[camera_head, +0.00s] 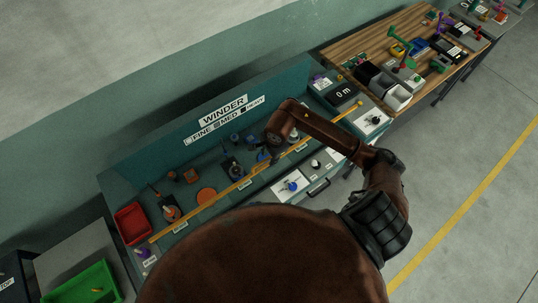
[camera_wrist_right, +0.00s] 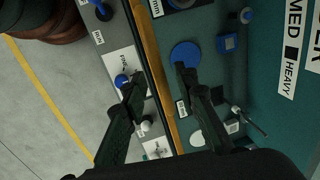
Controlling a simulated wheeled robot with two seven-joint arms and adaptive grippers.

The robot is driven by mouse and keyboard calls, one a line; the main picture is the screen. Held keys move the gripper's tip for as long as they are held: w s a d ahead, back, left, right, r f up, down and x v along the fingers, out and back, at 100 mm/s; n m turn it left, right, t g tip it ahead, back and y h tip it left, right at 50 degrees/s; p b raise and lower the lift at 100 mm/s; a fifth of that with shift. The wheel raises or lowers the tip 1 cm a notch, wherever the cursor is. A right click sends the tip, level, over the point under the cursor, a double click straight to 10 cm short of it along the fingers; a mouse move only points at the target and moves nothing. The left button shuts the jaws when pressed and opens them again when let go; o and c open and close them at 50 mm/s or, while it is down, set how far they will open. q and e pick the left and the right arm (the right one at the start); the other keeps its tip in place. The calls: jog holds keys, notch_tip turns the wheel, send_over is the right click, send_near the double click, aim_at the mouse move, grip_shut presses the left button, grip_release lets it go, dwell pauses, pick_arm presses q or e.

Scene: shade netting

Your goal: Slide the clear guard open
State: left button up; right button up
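The winder is a teal bench with a sign (camera_head: 223,109) on its back panel. A long yellow bar (camera_head: 207,204) runs along its front. It also shows in the wrist view (camera_wrist_right: 152,62). The clear guard's panel itself is too transparent to make out; I cannot tell how far it is open. My right gripper (camera_head: 263,158) is over the winder, at the bar. In the wrist view its two fingers (camera_wrist_right: 157,80) are apart, one on each side of the bar, with nothing seen clamped between them. Contact is unclear. My left gripper is not in view.
A red bin (camera_head: 132,223) stands at the winder's left end. White plates with knobs (camera_head: 291,186) line the front. A wooden bench (camera_head: 400,40) with tools and trays is beyond the right end. A green tray (camera_head: 84,285) is lower left. Open floor lies at right.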

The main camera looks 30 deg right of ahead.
jog(key=shift+c, duration=0.5)
grip_shut()
